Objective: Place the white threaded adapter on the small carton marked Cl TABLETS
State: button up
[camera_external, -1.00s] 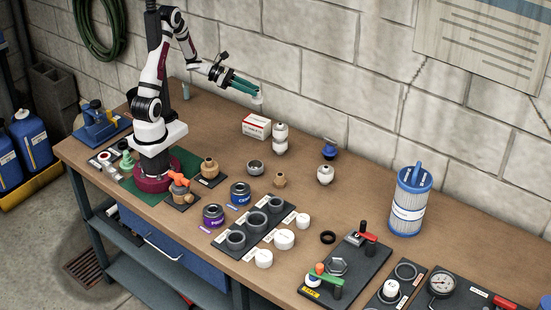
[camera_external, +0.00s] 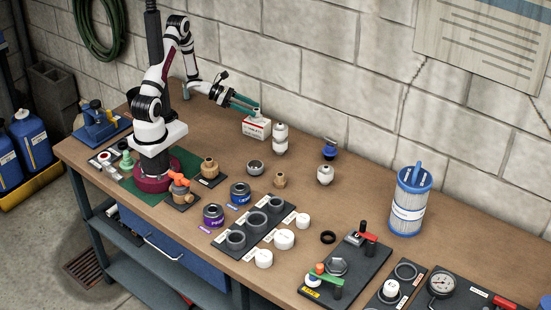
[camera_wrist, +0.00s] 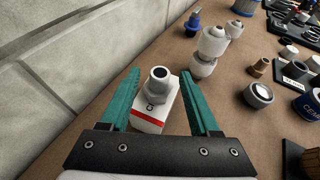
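The white threaded adapter (camera_external: 260,115) stands upright on top of the small white and red carton (camera_external: 256,129). In the wrist view the adapter (camera_wrist: 158,85) shows its dark round opening, and the carton (camera_wrist: 155,113) lies beneath it with a red stripe and partly hidden lettering. My gripper (camera_external: 257,108) is just above the carton. In the wrist view its two teal fingers (camera_wrist: 161,76) are spread on either side of the adapter, with a gap showing on each side. The gripper looks open and holds nothing.
A stacked white fitting (camera_external: 280,139) stands close to the right of the carton. A grey ring fitting (camera_external: 255,168), a tan fitting (camera_external: 280,180) and a blue-topped part (camera_external: 329,149) stand farther off. The block wall (camera_external: 300,95) runs close behind.

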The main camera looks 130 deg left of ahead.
jog(key=shift+r, duration=0.2)
jog(key=v, duration=1.2)
jog(key=shift+f, duration=0.1)
